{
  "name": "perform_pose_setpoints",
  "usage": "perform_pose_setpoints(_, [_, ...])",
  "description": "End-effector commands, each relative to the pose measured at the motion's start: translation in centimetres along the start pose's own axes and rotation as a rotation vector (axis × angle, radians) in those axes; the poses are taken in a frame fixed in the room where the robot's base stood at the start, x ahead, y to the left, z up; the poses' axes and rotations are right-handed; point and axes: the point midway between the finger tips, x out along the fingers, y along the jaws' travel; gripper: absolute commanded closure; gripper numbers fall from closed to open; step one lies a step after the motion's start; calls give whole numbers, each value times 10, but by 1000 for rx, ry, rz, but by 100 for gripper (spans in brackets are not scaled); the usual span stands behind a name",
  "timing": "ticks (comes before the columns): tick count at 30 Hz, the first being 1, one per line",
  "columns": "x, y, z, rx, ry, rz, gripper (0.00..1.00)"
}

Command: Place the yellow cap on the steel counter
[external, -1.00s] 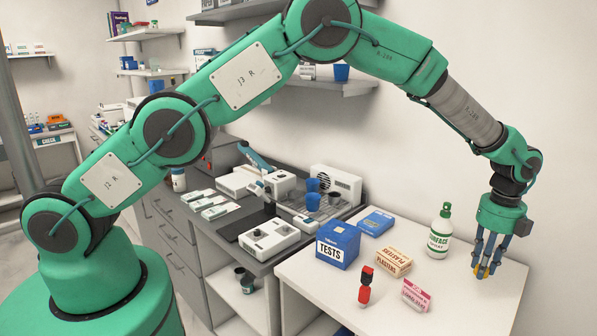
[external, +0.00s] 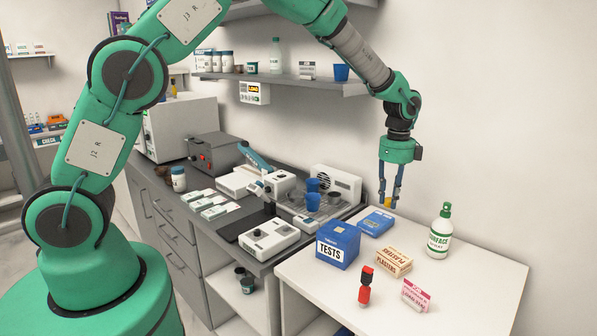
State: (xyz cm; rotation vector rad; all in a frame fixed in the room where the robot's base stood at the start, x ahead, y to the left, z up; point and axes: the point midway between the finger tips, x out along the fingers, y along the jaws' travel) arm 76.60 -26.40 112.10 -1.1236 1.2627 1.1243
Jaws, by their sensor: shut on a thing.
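My gripper (external: 389,203) hangs fingers down at the right of centre, above the blue flat box at the back of the white table. It is shut on the small yellow cap (external: 388,203), of which a little shows between the fingertips. The cap is held above the table. The steel counter (external: 264,262), a grey top with lab devices on it, lies to the left of my gripper; I take this grey top as the steel counter.
The white table (external: 460,288) carries a blue TESTS box (external: 338,245), a blue flat box (external: 376,222), a plasters box (external: 394,262), a spray bottle (external: 440,232), a red-and-black bottle (external: 366,286) and a pink-white box (external: 416,295). A shelf (external: 290,85) hangs above.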

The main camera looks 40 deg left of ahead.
Motion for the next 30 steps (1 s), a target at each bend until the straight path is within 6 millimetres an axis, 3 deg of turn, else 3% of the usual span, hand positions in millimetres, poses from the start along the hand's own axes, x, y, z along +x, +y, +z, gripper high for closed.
perform_pose_setpoints(1, [-6, 5, 18, -48, 0, -1, 89])
perform_pose_setpoints(13, [-26, 50, 149, -466, 1, -1, 89])
perform_pose_setpoints(20, [-20, 69, 224, -692, 1, 0, 89])
perform_pose_setpoints(30, [5, 87, 334, -968, 1, 1, 89])
